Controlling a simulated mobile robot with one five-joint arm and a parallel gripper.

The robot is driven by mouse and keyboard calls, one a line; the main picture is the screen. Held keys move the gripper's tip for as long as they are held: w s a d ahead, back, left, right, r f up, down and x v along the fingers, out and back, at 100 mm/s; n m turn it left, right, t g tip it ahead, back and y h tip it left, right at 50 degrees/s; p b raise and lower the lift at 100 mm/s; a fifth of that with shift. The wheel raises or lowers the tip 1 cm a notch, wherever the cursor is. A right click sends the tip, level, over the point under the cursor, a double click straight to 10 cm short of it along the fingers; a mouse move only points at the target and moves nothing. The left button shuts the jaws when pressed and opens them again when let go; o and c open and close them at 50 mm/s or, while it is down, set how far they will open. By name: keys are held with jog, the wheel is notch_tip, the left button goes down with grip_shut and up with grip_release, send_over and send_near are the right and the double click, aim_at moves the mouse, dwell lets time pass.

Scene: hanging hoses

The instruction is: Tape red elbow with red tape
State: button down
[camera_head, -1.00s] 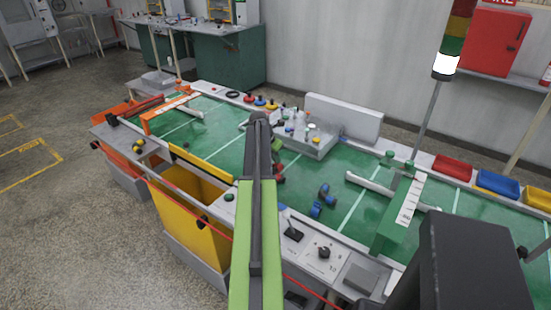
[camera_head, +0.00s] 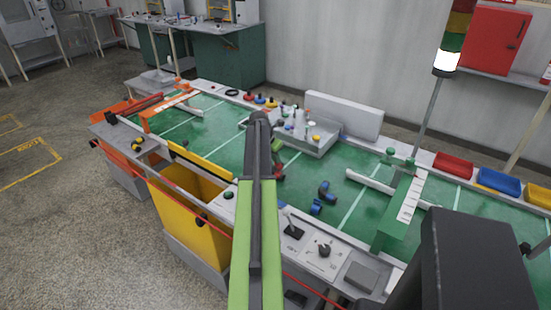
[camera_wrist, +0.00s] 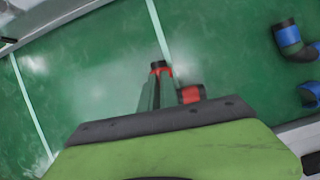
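In the wrist view, a short dark piece with a red band (camera_wrist: 192,94) lies on the green mat, just right of my gripper's fingers. It appears to be the red elbow, partly hidden behind my gripper body. My gripper (camera_wrist: 160,72) points down at the mat, with red showing at its dark tips. Whether that red is part of the elbow or the fingers, I cannot tell. In the head view, a small red and dark piece (camera_head: 279,170) shows just right of my arm. I cannot make out the red tape with certainty; a small red round item (camera_head: 249,97) sits on the back edge.
Blue-banded black elbow pieces (camera_head: 326,190) lie right of my arm, also in the wrist view (camera_wrist: 288,38). A grey tray of bottles (camera_head: 312,142) stands behind. A green gantry (camera_head: 398,215) is at right, control switches (camera_head: 323,250) in front, a yellow bin (camera_head: 195,222) at left.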

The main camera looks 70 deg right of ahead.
jog(key=c, duration=1.5)
grip_release()
jog(key=shift+c, duration=0.2)
jog(key=p+v, duration=1.6)
jog(key=v, duration=0.1)
jog(key=shift+r, duration=0.25)
jog(key=shift+w, duration=0.1)
